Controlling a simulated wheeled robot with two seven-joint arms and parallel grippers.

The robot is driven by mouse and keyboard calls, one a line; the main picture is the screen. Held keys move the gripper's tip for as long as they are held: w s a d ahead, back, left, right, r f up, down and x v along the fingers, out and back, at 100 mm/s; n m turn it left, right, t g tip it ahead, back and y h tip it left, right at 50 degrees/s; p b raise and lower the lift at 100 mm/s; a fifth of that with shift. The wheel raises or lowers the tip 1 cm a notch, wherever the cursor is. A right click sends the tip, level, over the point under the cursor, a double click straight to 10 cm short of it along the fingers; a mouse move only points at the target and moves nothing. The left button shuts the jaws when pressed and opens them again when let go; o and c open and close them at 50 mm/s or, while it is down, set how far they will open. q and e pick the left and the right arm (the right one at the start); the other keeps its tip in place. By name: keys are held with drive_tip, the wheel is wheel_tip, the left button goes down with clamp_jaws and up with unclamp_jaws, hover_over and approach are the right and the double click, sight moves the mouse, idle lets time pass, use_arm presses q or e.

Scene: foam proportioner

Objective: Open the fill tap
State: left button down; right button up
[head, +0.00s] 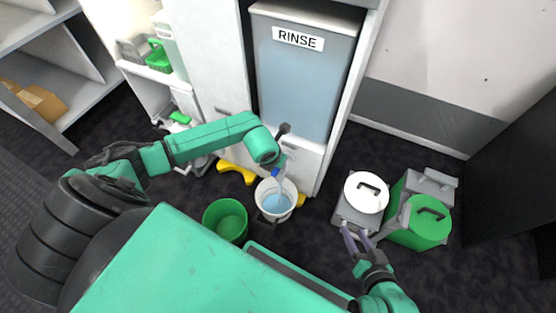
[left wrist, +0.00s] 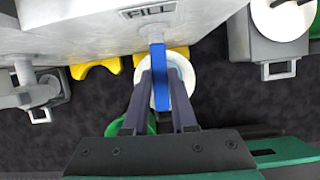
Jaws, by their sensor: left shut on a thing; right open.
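The fill tap shows in the left wrist view as a blue lever (left wrist: 159,78) under the FILL label (left wrist: 148,11). My left gripper (left wrist: 162,80) is shut on this lever, one finger on each side. In the head view the blue lever (head: 275,172) shows just below my left wrist, which hides most of the left gripper. A white bucket (head: 262,208) stands on the floor below the tap, with light blue liquid in it. A pale streak runs from the tap down to the bucket. My right gripper (head: 354,240) is open and empty, at the lower right.
A green bucket (head: 225,220) stands left of the white one. A grey container with a white lid (head: 366,193) and a green-lidded one (head: 428,222) stand at right. The RINSE tank (head: 307,85) is above. Yellow floor pieces (head: 238,173) lie by the cabinet.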

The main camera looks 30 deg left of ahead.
sight(275, 172)
use_arm(q)
drive_tip(key=shift+n, duration=0.4)
use_arm(e)
drive_tip(key=shift+d+r+g, duration=0.15)
drive_tip(key=shift+d+g, duration=0.15)
use_arm(q)
drive_tip(key=c, duration=0.7)
unclamp_jaws()
drive_tip(key=p+v, duration=0.3)
drive_tip(key=v, duration=0.4)
drive_tip(key=p+v, duration=0.1)
drive_tip(key=v, duration=0.2)
drive_tip(key=p+v, duration=0.1)
drive_tip(key=v, duration=0.3)
drive_tip(key=shift+s+d+r, duration=0.2)
drive_tip(key=shift+r, duration=0.05)
use_arm(e)
drive_tip(key=s+d+r+g+h, duration=0.2)
drive_tip(key=d+r+g, duration=0.1)
drive_tip(key=d, duration=0.2)
drive_tip(key=s+d+r+g+h, duration=0.2)
drive_tip(key=d+r, duration=0.1)
drive_tip(key=d, duration=0.2)
drive_tip(key=shift+s+d+g, duration=0.15)
drive_tip(key=shift+s+g, duration=0.15)
drive_tip(key=shift+g, duration=0.1)
